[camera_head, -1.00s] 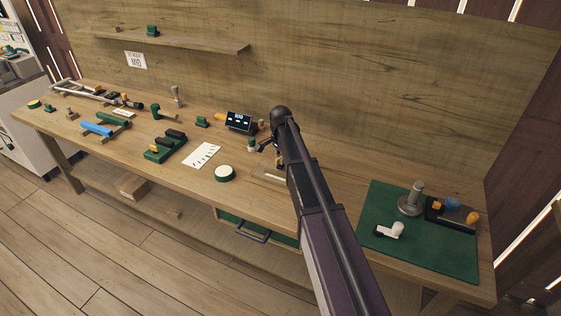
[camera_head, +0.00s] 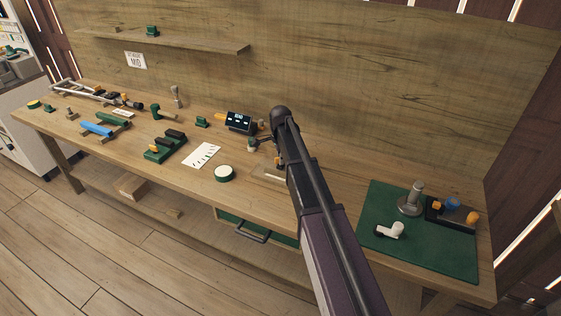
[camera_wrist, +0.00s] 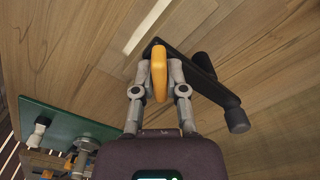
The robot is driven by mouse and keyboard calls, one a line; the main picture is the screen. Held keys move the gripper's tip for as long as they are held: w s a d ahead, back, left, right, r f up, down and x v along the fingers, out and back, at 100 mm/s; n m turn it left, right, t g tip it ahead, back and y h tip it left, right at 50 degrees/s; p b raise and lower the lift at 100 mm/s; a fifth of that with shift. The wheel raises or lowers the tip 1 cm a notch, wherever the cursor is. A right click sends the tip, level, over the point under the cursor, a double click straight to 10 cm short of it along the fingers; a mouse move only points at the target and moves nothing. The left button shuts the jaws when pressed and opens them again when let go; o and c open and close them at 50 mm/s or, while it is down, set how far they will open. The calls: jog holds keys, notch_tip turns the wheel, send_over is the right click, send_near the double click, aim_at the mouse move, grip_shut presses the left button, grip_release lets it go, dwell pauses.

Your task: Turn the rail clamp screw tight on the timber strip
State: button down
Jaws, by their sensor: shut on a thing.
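In the wrist view my gripper (camera_wrist: 158,84) is shut on an orange grip (camera_wrist: 159,70), one grey finger on each side. The orange grip, which appears to be the clamp screw's handle, stands at one end of a dark bar (camera_wrist: 205,82). The bar has dark round knobs at its side and far end. A pale timber strip (camera_wrist: 147,27) lies on the bench just beyond the orange grip. In the head view the strip's pale end (camera_head: 270,176) shows left of my arm. My arm hides most of the clamp there, so how closely it sits on the strip cannot be told.
A green mat (camera_head: 438,270) at the right bears a grey post on a round base (camera_head: 410,205) and a white fitting (camera_head: 390,230). A dark display (camera_head: 240,122) and a round green-rimmed tin (camera_head: 224,173) stand left of my arm. Several tools fill the bench's left.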

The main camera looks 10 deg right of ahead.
jog(key=shift+m, duration=3.1)
jog(key=c, duration=0.8)
grip_release()
jog(key=shift+o, duration=0.2)
jog(key=shift+r, duration=0.1)
jog(key=shift+r+p, duration=2.4)
jog(key=shift+p, duration=0.15)
